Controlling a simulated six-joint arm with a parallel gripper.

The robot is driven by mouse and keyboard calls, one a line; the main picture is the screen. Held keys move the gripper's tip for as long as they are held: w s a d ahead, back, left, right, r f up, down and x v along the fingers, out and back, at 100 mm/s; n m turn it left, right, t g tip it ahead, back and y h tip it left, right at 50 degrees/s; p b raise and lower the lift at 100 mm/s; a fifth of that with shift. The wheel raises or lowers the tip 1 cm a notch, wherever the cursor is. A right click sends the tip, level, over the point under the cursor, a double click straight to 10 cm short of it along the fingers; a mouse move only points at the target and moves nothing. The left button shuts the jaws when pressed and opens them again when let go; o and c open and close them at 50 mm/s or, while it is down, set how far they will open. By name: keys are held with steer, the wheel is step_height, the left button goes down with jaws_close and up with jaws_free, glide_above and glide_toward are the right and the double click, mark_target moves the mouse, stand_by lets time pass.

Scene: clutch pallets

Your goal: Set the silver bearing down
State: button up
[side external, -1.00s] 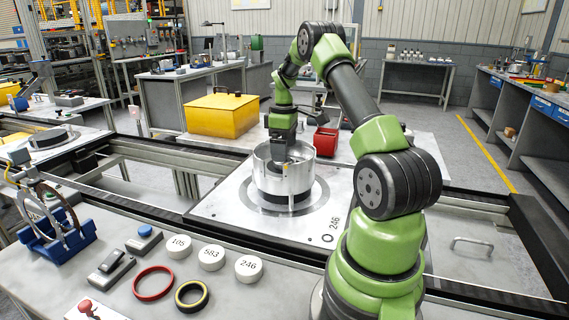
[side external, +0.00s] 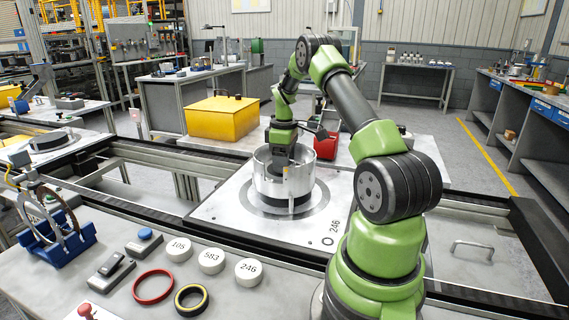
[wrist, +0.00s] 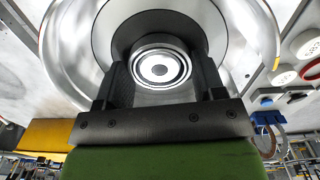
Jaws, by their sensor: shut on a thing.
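The silver bearing (wrist: 160,68) shows in the wrist view as bright round rings with a dark centre. It lies between the two dark fingers of my gripper (wrist: 163,78), which is shut on it. A dark round hub or bore shows behind it; I cannot tell whether the bearing touches it. In the side view my gripper (side external: 283,156) points down into the open top of the silver drum-shaped housing (side external: 284,186). The housing's wall hides the fingertips and bearing there. The housing stands on the pallet (side external: 225,208) marked 246.
A yellow box (side external: 222,117) and a red bin (side external: 326,143) stand behind the pallet. The front bench holds a red ring (side external: 153,287), a black-yellow ring (side external: 191,300), several white numbered discs (side external: 211,261) and a blue stand (side external: 55,240). The housing's wall closely surrounds my gripper.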

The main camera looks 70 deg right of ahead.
step_height(320, 180, up, 10)
steer(key=w+a, duration=0.1)
steer(key=a, duration=0.1)
steer(key=w+a, duration=0.1)
steer(key=a, duration=0.1)
steer(key=w+a, duration=0.2)
steer(key=shift+w+a+r, duration=0.1)
steer(key=shift+a+r, duration=0.15)
steer(key=w+a, duration=0.3)
steer(key=a, duration=0.6)
glide_above(223, 316)
step_height(223, 316, down, 16)
steer(key=shift+f, duration=2.4)
steer(key=shift+f, duration=0.15)
